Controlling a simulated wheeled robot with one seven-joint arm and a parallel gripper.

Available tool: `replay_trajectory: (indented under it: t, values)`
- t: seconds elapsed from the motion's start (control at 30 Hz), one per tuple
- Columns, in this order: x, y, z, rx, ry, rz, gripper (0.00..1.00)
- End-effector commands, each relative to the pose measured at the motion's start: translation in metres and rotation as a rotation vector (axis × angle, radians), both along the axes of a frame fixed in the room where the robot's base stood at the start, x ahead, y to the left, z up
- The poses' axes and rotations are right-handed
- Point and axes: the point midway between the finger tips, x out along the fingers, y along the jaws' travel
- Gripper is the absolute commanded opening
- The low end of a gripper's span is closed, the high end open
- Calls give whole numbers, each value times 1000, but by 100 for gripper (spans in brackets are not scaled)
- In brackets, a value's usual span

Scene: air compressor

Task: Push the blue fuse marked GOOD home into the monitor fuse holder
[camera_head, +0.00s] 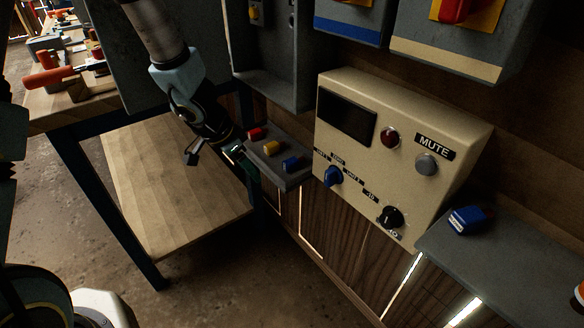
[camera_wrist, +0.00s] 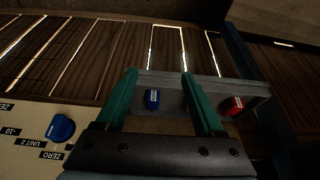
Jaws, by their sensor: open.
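In the wrist view the blue fuse (camera_wrist: 153,99) shows a white label, too small to read surely. It appears between the green fingers, nearer the left one. My gripper (camera_head: 240,158) is open and empty at the shelf's left side; its spread fingers also show in the wrist view (camera_wrist: 159,75). The beige monitor (camera_head: 400,150) is to the right. I cannot make out its fuse holder.
The monitor's blue knob (camera_head: 332,176) and black knob (camera_head: 390,216) stick out near the shelf. A blue object (camera_head: 468,219) sits on a grey ledge (camera_head: 500,265) at right. Grey boxes hang above. A wooden bench (camera_head: 175,185) is at left.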

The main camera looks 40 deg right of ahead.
Motion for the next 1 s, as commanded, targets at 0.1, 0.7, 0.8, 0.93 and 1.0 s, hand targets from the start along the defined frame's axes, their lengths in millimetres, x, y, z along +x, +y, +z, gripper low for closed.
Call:
replay_trajectory:
  t: [0.1,0.7,0.8,0.93,1.0]
  values:
    - [-6,-15,-1,0,8,-26,70]
    - [-10,-95,-1,0,5,-20,70]
    - [-11,-109,1,0,5,-23,70]
    - [-11,-124,-11,3,7,-18,70]
    - [-11,-128,-21,3,6,-19,70]
